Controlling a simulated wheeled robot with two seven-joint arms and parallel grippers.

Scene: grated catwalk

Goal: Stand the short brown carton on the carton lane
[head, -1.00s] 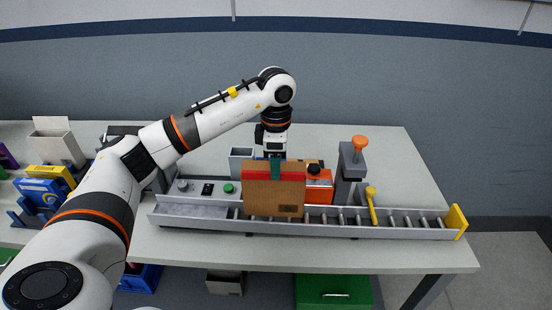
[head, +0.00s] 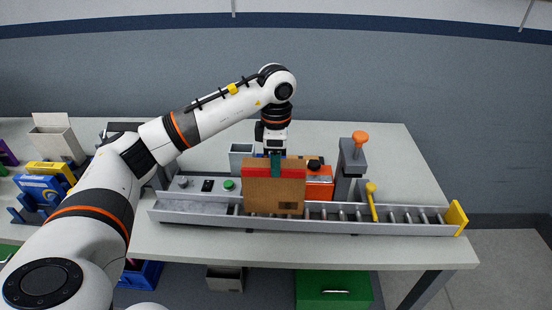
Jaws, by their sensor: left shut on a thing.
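The short brown carton (head: 274,194) is upright, with a red band and a dark green strip near its top. My left gripper (head: 274,157) comes down from above and is shut on its top; the fingertips are partly hidden. The carton lane (head: 330,227) is a long grey roller channel with a yellow end stop (head: 455,217) at the right. The carton's lower part is over or in the lane's left-middle, behind the front rail's line; I cannot tell whether it touches the rollers. My right gripper is not in view.
A yellow lever (head: 372,201) crosses the lane right of the carton. A grey post with an orange knob (head: 352,165) and an orange box (head: 319,183) stand behind. Blue, yellow and white cartons (head: 55,145) are at left. The table's right back is clear.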

